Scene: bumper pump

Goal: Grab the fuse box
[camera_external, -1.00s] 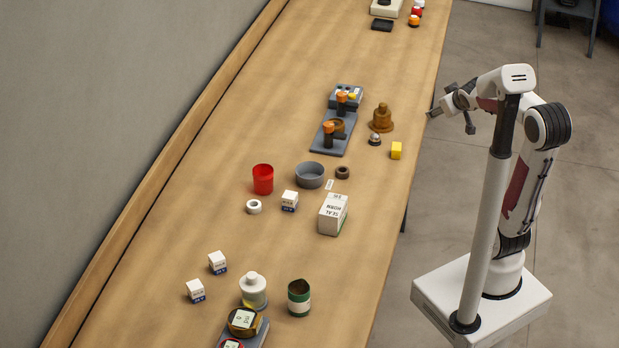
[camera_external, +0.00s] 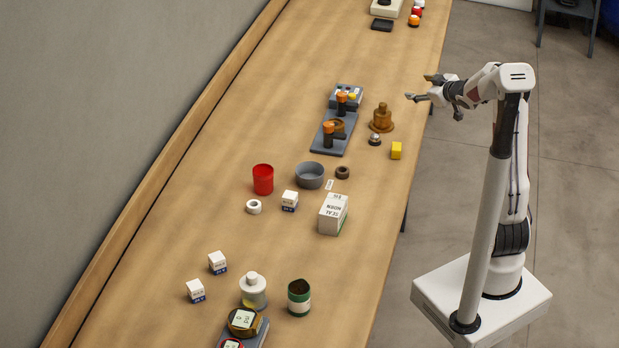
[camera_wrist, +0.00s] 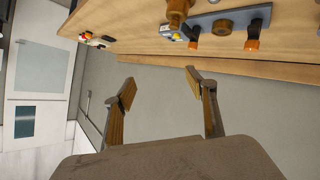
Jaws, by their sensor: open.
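No item carries a readable fuse box label, so I cannot tell for sure which one it is. Small white boxes with blue bands stand on the table: one (camera_external: 290,201) near mid-table and two more (camera_external: 218,263) (camera_external: 196,291) at lower left. A larger white and green carton (camera_external: 333,214) stands right of the first. My gripper (camera_external: 417,87) is open and empty, above the table's right edge, far from these boxes. Its spread fingers also show in the wrist view (camera_wrist: 160,85), with nothing between them. The small white boxes are not visible there.
A red cup (camera_external: 263,180) and grey bowl (camera_external: 310,175) stand mid-table. The table's left strip is clear.

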